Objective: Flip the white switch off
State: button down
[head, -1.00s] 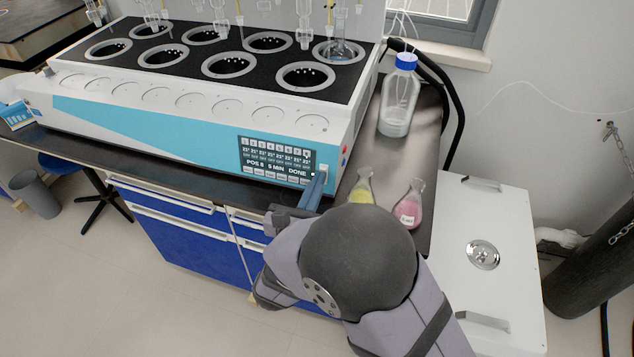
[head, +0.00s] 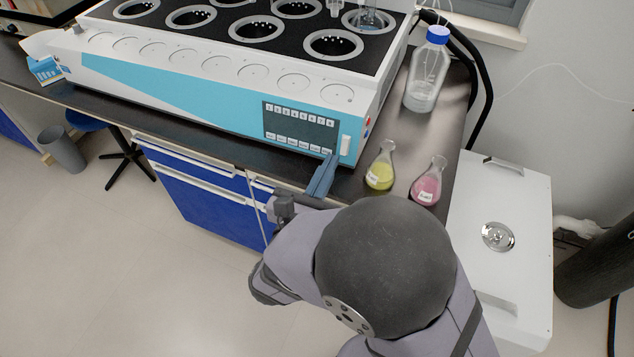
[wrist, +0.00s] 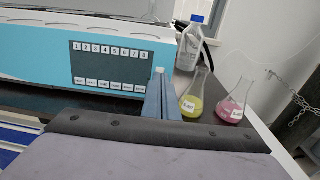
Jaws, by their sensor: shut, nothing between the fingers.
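The white switch (head: 345,145) is a small upright rocker on the blue front of the distiller (head: 210,100), right of its dark display panel (head: 300,127). The panel shows only its number row and button row; the middle is blank. My gripper (head: 330,162) is shut and empty, its blue fingers just in front of and below the switch, apparently apart from it. In the wrist view the fingers (wrist: 160,88) point at the panel's right side and cover most of the switch; only its top (wrist: 160,70) shows.
A flask of yellow liquid (head: 381,170) and a flask of pink liquid (head: 429,183) stand on the bench right of my gripper. A blue-capped bottle (head: 427,75) stands behind them. The bench's front edge and blue drawers (head: 205,205) lie below.

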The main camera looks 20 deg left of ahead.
jog(key=s+r, duration=0.2)
jog(key=s, duration=0.4)
jog(key=shift+s+d, duration=0.15)
jog(key=shift+s, duration=0.15)
jog(key=shift+w, duration=0.1)
jog(key=w+d+f+m+g+h, duration=0.1)
jog(key=d+f+m+g+h, duration=0.2)
jog(key=d, duration=0.4)
jog(key=w+d+f+m+g+h, duration=0.1)
jog(key=w+d+m+g+h, duration=0.1)
jog(key=d+m+h, duration=0.3)
jog(key=w+d+f+m+g+h, duration=0.1)
jog(key=d+f+m+g, duration=0.15)
jog(key=d, duration=0.55)
jog(key=s+d+f+m+g+y, duration=0.4)
jog(key=s+d+f+m+g, duration=0.3)
jog(key=s+d+m+g, duration=0.7)
jog(key=w+a+r+m+t+y+p, duration=0.1)
jog(key=w+r+m+t+y+p, duration=0.1)
jog(key=r+m+p, duration=0.4)
jog(key=w+a+r+m+t+y+p, duration=0.2)
jog(key=w+r+m+p, duration=0.1)
jog(key=r+m+p, duration=0.3)
jog(key=shift+w+r+p, duration=0.25)
jog(key=shift+r+p, duration=0.3)
jog(key=shift+r, duration=0.15)
